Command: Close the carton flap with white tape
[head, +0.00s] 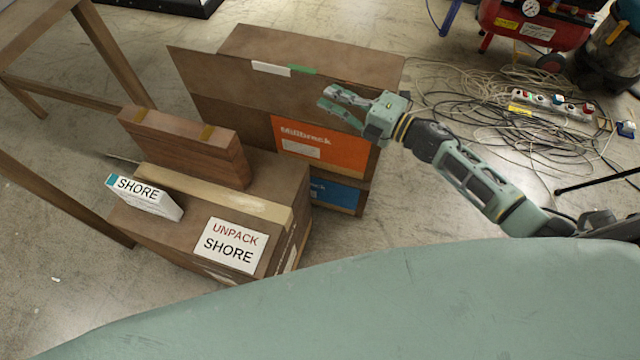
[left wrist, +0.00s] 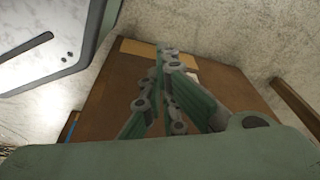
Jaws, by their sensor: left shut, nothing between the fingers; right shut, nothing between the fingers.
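A brown carton (head: 360,62) stands at the back, stacked over a lower one with a blue label. A long brown flap (head: 215,88) stands raised along its near side. My left gripper (left wrist: 171,59) shows only in the left wrist view, shut and empty, over a brown carton surface (left wrist: 112,88).
A front carton (head: 295,195) carries a wooden block (head: 190,150) and a small SHORE box (head: 145,197). A wooden table frame (head: 105,50) stands left. Cables (head: 465,110), a power strip (head: 553,102) and a red compressor (head: 535,25) lie right.

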